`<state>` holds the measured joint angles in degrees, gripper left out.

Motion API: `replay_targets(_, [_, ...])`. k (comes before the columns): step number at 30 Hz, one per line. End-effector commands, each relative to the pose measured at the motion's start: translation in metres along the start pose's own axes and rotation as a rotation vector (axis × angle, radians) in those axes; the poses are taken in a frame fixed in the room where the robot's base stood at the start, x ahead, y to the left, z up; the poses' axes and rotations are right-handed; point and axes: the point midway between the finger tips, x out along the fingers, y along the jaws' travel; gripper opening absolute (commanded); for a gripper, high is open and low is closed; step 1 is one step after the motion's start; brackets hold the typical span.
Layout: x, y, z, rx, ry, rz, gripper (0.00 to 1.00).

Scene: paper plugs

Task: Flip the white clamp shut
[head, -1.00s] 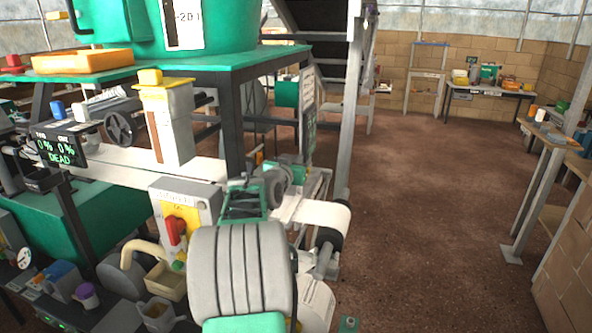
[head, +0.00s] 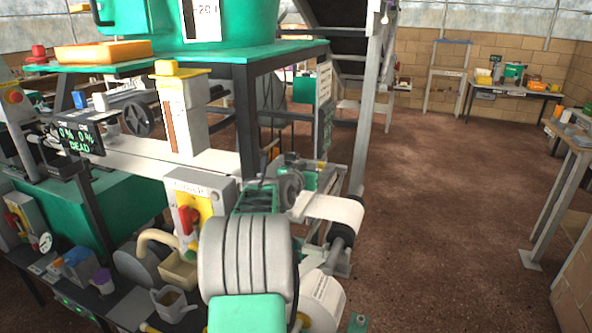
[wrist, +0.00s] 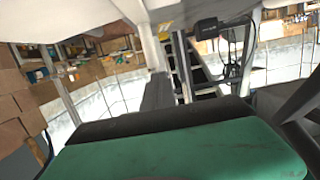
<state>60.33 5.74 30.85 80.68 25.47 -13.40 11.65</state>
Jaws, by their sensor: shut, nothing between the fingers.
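I cannot clearly make out the white clamp. A small white block (head: 99,102) beside a blue block (head: 79,100) stands on the machine's rail at the left in the head view, but it is too small to tell whether it is the clamp or how it stands. In the wrist view a green body with a black edge fills the bottom, and my gripper (wrist: 159,88) seems to be the dark grey bar rising from it, shut and empty. It is well away from the white block. In the head view my ribbed grey arm hides part of the machine, and the fingertips are not clear.
A black display (head: 78,138) hangs below the rail. A yellow-topped white post (head: 180,115) stands to its right. A control box with a red handle (head: 190,215) and a watering can (head: 174,303) are lower down. Brown floor (head: 445,200) is clear at the right.

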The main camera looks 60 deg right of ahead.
Motion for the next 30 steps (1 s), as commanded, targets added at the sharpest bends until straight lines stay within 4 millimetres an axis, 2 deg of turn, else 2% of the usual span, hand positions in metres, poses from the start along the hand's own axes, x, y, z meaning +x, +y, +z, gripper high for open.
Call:
replay_targets(1, [0.003,0.002,0.008,0.0,-0.001,0.003,0.0])
replay_targets(16, [0.004,0.0,0.006,-0.001,-0.002,0.0,0.0])
replay_targets(20, [0.001,-0.002,-0.007,-0.001,0.001,-0.002,0.0])
replay_targets(23, [-0.004,-0.004,-0.03,0.0,0.003,-0.005,0.0])
replay_targets(24, [-0.007,-0.005,-0.042,0.0,0.004,-0.007,0.0])
replay_targets(26, [-0.025,-0.005,-0.034,-0.001,0.002,-0.009,0.0])
replay_targets(30, [-0.064,-0.005,-0.035,-0.001,0.004,-0.01,0.0])
